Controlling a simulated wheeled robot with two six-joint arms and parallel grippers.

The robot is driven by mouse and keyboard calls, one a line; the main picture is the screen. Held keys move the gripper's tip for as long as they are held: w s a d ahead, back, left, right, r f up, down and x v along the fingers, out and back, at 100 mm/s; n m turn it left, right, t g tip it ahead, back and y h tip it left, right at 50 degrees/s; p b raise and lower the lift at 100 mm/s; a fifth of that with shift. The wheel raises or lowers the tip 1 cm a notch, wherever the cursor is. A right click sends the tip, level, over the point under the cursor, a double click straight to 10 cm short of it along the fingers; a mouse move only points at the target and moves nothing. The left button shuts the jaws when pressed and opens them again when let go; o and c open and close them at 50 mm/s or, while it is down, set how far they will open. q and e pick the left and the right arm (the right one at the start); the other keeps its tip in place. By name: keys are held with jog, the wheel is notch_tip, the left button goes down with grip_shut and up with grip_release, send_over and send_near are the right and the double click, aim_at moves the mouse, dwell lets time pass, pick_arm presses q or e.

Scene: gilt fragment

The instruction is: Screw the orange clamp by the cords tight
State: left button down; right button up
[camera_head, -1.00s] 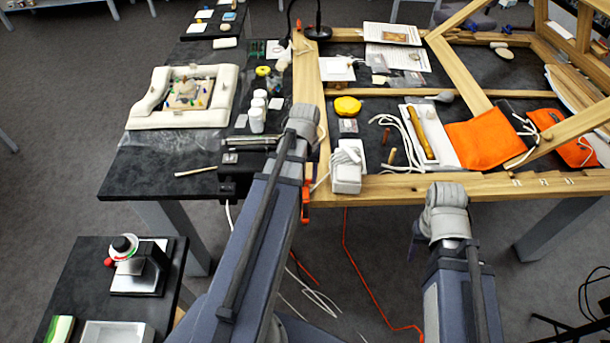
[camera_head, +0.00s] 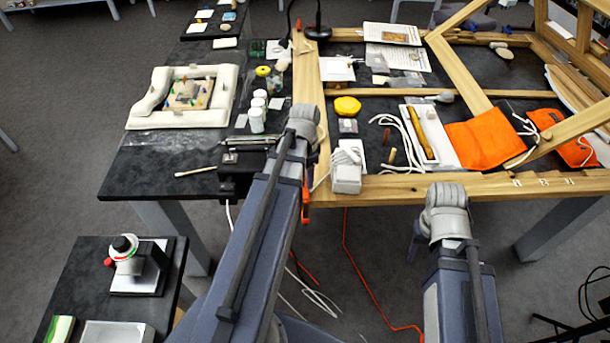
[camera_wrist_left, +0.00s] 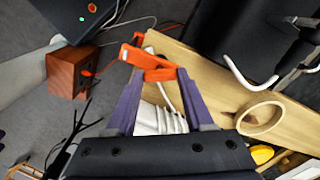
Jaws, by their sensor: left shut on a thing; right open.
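The orange clamp (camera_wrist_left: 150,62) sits at the edge of the wooden frame in the left wrist view. My left gripper (camera_wrist_left: 157,76) has its two purple fingers closed on the lower part of it. In the head view only a strip of the clamp (camera_head: 306,200) shows at the frame's front edge, beside my left arm, which hides the left gripper. In the head view white cords (camera_head: 346,158) lie by a white block. My right arm's gripper is hidden; only its arm shows.
The wooden frame (camera_head: 420,187) runs across the front of the table. A black box (camera_head: 233,185) stands left of my left arm. Loose cables hang below the front edge.

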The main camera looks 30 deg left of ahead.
pick_arm(q)
jog(key=m, duration=0.5)
jog(key=shift+m, duration=0.5)
dwell(0.3)
jog(key=shift+c, duration=1.4)
grip_release()
notch_tip(320, 180, up, 8)
jog(key=p, duration=0.8)
jog(key=shift+f, duration=0.1)
